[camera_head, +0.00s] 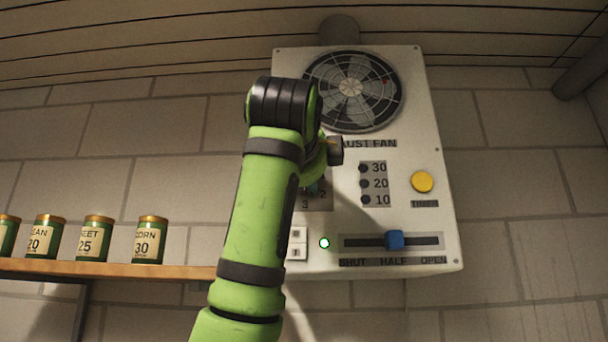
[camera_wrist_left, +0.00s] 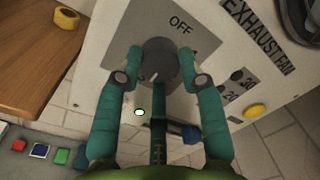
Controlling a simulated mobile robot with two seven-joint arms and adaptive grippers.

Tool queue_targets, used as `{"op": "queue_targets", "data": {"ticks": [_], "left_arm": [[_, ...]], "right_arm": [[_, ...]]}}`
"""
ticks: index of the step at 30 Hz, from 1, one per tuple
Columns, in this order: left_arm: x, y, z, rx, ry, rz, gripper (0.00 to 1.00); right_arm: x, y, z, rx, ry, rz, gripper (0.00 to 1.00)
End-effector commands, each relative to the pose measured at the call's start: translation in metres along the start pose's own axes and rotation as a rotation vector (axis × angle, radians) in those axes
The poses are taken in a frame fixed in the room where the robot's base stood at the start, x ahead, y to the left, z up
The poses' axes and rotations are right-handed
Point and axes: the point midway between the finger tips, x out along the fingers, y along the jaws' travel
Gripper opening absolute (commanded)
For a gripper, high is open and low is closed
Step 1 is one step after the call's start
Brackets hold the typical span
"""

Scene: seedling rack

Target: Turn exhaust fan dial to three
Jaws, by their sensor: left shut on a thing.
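The exhaust fan panel (camera_head: 395,225) is a pale box on the wall, with a round fan at its top. The dial (camera_wrist_left: 158,60) is a dark round knob on a grey plate, with OFF printed above it in the left wrist view. My left gripper (camera_wrist_left: 161,58) has its two teal fingers on either side of the dial, shut on it. A pale mark shows low on the knob; I cannot tell which number it points at. In the head view my green left arm hides the dial, and the numbers 2 and 3 show beside it. My right gripper is not in view.
The panel also has a yellow button (camera_head: 422,182), a blue slider (camera_head: 394,240) over SHUT, HALF and OPEN, a lit green lamp (camera_head: 324,243) and lamps marked 30, 20, 10. A wooden shelf (camera_head: 120,270) with several green tins stands left of the panel.

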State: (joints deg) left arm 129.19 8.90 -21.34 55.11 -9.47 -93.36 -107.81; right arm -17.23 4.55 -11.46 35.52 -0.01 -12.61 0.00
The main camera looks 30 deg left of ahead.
Motion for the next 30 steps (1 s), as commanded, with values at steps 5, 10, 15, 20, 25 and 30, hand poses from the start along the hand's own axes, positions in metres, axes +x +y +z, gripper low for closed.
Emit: {"op": "queue_targets", "data": {"ticks": [5, 10, 15, 20, 25, 30], "left_arm": [[-0.001, -0.004, 0.006, -0.004, -0.013, -0.015, 0.06], [-0.001, -0.004, 0.006, -0.005, -0.013, -0.015, 0.63], [-0.001, -0.003, 0.004, -0.003, -0.009, -0.012, 0.63], [-0.002, -0.003, 0.003, -0.003, -0.007, -0.011, 0.63], [-0.017, -0.003, 0.002, -0.002, -0.007, -0.013, 0.63], [-0.052, -0.003, 0.003, -0.003, -0.009, -0.016, 0.63]], "right_arm": [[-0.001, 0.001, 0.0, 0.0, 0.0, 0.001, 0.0], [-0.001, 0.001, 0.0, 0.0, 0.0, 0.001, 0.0], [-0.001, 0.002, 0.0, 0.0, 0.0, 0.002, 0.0], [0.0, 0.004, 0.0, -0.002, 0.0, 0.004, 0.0], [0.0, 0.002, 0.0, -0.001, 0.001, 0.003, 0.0], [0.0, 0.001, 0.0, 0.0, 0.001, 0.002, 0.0]]}}
